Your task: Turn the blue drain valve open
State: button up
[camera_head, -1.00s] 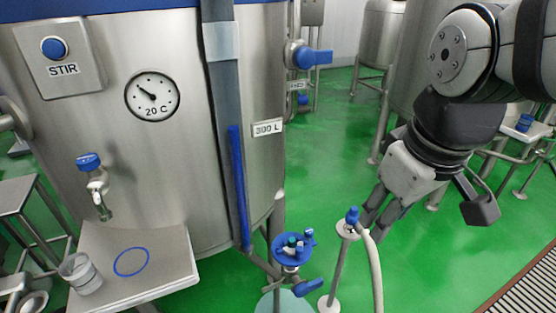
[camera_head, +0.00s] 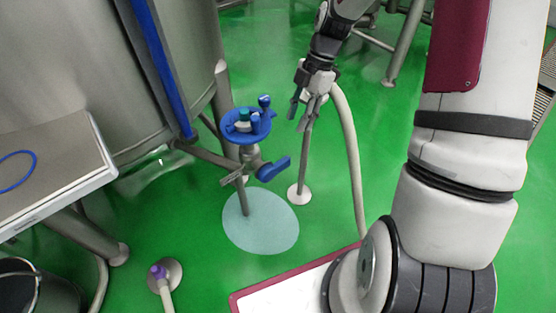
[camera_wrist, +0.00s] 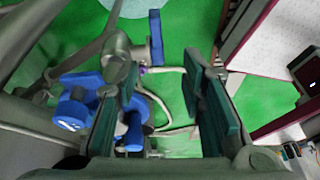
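The blue drain valve's lever (camera_head: 273,168) sits on a metal fitting under the tank, at the upright part of the pipe. It points out to the right, across that pipe. It also shows in the wrist view as an upright blue bar (camera_wrist: 156,38), beyond my fingers. My gripper (camera_head: 301,112) is above and right of the lever in the head view, fingers downward and apart from it. In the wrist view my gripper (camera_wrist: 160,85) is open, with green pads wide apart and nothing held between them.
A steel table (camera_head: 60,165) is at left.

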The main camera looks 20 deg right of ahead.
aim_at(283, 160)
jog(key=shift+n, duration=0.5)
jog(key=b+x, duration=0.2)
jog(key=x, duration=0.3)
jog(key=b+x, duration=0.2)
jog(key=x, duration=0.4)
jog(key=w+b+x, duration=0.1)
jog(key=b+x, duration=0.1)
jog(key=x, duration=0.3)
jog(key=shift+d+f, duration=0.2)
jog(key=shift+f, duration=0.3)
grip_shut()
